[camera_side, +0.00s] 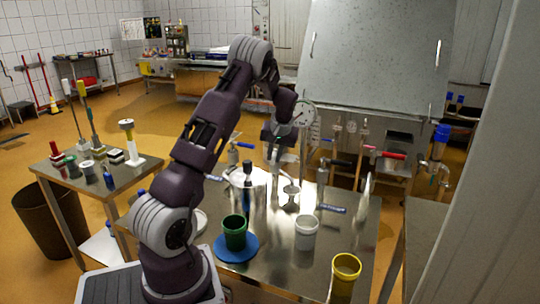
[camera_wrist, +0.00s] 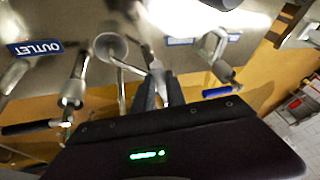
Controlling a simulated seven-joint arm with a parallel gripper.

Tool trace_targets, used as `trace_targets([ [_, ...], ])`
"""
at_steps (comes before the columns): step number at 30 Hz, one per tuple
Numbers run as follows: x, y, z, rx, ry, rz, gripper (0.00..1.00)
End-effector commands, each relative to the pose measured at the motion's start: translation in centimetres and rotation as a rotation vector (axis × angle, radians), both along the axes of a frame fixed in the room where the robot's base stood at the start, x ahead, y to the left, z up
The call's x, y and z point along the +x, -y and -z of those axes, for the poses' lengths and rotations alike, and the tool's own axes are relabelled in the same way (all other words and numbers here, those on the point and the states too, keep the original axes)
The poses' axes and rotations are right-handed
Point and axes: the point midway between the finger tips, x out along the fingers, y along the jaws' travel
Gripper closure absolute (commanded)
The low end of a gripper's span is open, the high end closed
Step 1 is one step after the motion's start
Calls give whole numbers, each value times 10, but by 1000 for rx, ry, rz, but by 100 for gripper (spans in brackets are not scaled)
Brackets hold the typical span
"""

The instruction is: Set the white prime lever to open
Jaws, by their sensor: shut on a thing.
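My gripper (camera_wrist: 158,82) points down at the pipework over the steel bench, and its two dark fingers are close together. They are shut on a pale, narrow piece, the white prime lever (camera_wrist: 156,67), of which only the tip shows beyond the fingers. In the wrist view a thin metal rod runs from beside a small round funnel (camera_wrist: 111,48) toward the fingertips. In the side view my gripper (camera_side: 274,160) is at the back of the bench, left of the dial gauge (camera_side: 304,114). The lever is too small there to tell its angle.
A blue-handled valve (camera_wrist: 217,92) lies right of my fingers and a black-handled one (camera_wrist: 25,128) left. Green (camera_side: 235,236), white (camera_side: 306,236) and yellow (camera_side: 345,272) cups stand at the front.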

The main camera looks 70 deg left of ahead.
Motion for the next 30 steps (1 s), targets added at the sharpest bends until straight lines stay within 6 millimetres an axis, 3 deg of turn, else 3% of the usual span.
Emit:
trace_targets([
  [15,30,8,0,0,1,-383,100],
  [30,40,8,0,-2,2,-507,100],
])
